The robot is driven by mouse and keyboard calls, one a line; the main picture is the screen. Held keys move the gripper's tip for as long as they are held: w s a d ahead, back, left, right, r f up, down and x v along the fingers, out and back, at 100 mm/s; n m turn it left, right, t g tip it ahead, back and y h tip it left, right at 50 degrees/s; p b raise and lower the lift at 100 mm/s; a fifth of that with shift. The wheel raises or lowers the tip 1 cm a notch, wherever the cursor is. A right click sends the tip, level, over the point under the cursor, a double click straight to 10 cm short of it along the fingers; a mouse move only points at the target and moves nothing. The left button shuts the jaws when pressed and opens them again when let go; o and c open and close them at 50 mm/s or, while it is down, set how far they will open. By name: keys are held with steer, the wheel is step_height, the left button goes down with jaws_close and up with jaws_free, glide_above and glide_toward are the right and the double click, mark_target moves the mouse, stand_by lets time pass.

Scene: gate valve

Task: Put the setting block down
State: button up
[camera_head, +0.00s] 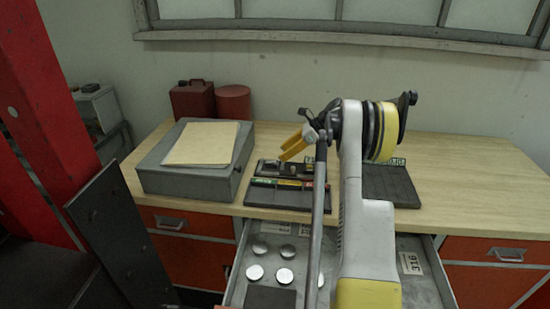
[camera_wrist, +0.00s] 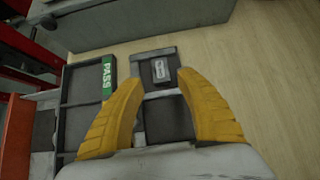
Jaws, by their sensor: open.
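My gripper (camera_wrist: 158,82) is open, its two yellow fingers spread in the wrist view. Between and just beyond the fingertips, a small dark block with a pale marking (camera_wrist: 160,69), which looks like the setting block, sits on a dark stand (camera_wrist: 165,118) on the bench. I see no finger touching it. In the head view my gripper (camera_head: 289,148) hangs over the back of the dark trays, and the block cannot be told apart clearly there. A dark tray with a green PASS label (camera_wrist: 82,105) lies left of the stand in the wrist view.
A grey box (camera_head: 160,180) with a tan folder (camera_head: 202,144) stands left on the wooden bench (camera_head: 460,180). Red canisters (camera_head: 193,100) stand behind it. An open drawer (camera_head: 415,275) below holds several silver discs. The bench's right side is clear.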

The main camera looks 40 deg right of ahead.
steer(key=v, duration=0.5)
steer(key=s+a+r+n+g+h, duration=0.1)
steer(key=a+r+n, duration=0.3)
steer(key=a, duration=0.5)
steer(key=s+a+r+n+h, duration=0.1)
steer(key=a+r+n, duration=0.35)
steer(key=a, duration=0.55)
steer(key=s+a+r+n+g+h, duration=0.1)
steer(key=a+r+n, duration=0.3)
steer(key=a, duration=0.5)
steer(key=s+a+f+n+t+h, duration=0.2)
steer(key=s+a+f+n+h, duration=0.1)
steer(key=s+a+n, duration=1.2)
steer(key=s+a, duration=0.3)
steer(key=s, duration=0.3)
steer(key=shift+f+p, duration=0.4)
steer(key=shift+s+a+n, duration=0.1)
steer(key=shift+a+n, duration=0.05)
steer(key=shift+n, duration=0.1)
